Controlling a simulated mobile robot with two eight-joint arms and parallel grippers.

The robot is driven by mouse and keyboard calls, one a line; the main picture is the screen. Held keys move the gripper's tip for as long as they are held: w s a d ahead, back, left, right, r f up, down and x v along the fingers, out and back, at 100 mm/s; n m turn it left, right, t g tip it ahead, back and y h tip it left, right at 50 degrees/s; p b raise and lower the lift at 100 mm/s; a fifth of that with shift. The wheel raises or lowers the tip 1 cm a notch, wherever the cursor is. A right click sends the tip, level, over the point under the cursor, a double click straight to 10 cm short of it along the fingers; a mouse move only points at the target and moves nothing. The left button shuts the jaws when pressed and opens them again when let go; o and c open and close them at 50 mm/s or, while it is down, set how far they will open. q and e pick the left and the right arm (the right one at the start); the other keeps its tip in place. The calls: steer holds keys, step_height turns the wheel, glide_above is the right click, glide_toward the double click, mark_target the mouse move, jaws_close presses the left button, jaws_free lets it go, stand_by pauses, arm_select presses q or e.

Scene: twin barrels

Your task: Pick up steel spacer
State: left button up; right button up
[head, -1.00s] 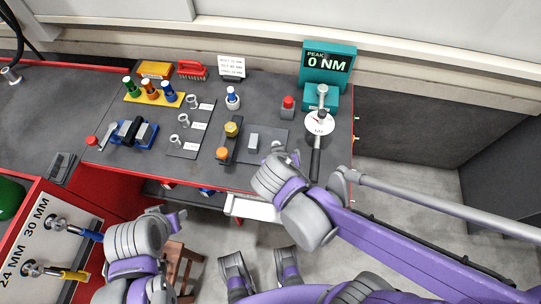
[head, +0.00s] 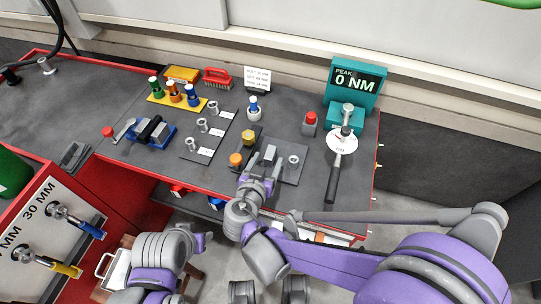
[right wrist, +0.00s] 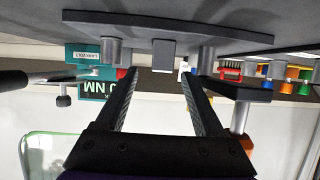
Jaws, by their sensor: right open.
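A short round steel piece with a hole in its top, which looks like the steel spacer (head: 293,160), stands upright on the right part of a dark plate. A cylinder that looks like it shows left of the fingers in the right wrist view (right wrist: 112,50). A grey block (head: 268,155) stands beside it on the plate, and in the right wrist view the block (right wrist: 163,54) is ahead between the fingers. My right gripper (head: 259,178) is open and empty at the plate's front edge, left of the spacer. My left gripper (head: 200,242) is low, off the bench; its jaws are unclear.
An orange-capped piece (head: 236,160) and a yellow hex-headed piece (head: 248,137) stand left of the block. Several steel sleeves stand on a labelled strip (head: 205,143). A torque wrench (head: 334,178) lies to the right, by the teal tester (head: 351,84).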

mark_target(268, 159)
steer(key=x, duration=0.2)
steer(key=b+x, duration=0.1)
steer(key=x, duration=0.2)
steer(key=shift+a+f, duration=0.1)
steer(key=shift+f, duration=0.2)
steer(key=shift+s, duration=0.1)
jaws_close()
stand_by(0.9)
